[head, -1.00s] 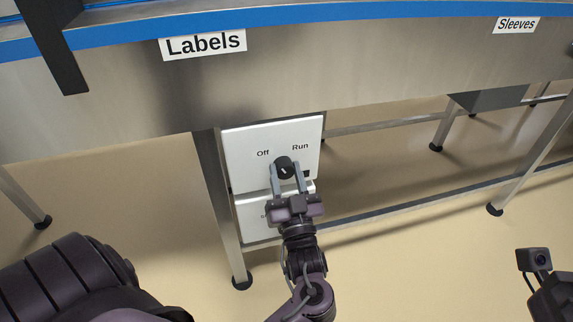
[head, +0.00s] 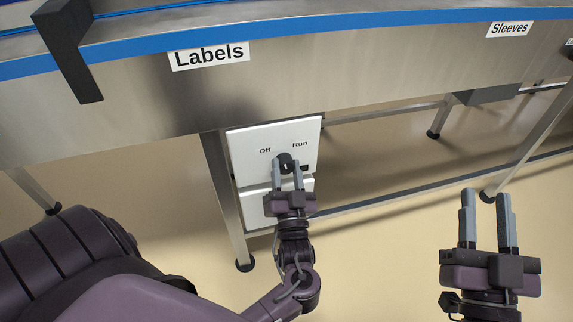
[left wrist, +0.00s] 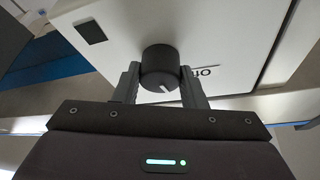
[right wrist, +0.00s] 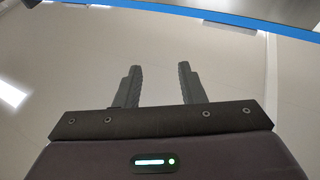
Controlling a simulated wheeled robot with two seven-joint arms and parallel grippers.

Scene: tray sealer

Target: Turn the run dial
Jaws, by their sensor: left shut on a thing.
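The run dial (head: 284,158) is a round black knob on a white panel (head: 240,143) below the bench, under the printed words Off and Run. My left gripper (head: 287,168) is shut on the dial, with one finger on each side. In the left wrist view the dial (left wrist: 160,64) sits between the two fingertips (left wrist: 160,78). A short white mark shows on it; I cannot tell which word it points to. My right gripper (head: 484,200) is open and empty, away from the panel at the right; its spread fingers also show in the right wrist view (right wrist: 161,80).
The steel bench (head: 330,80) with a blue edge runs above the panel. Its leg (head: 225,200) stands just left of the panel, and another leg (head: 540,130) stands at the right. A low rail (head: 390,190) runs behind. The floor in front is clear.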

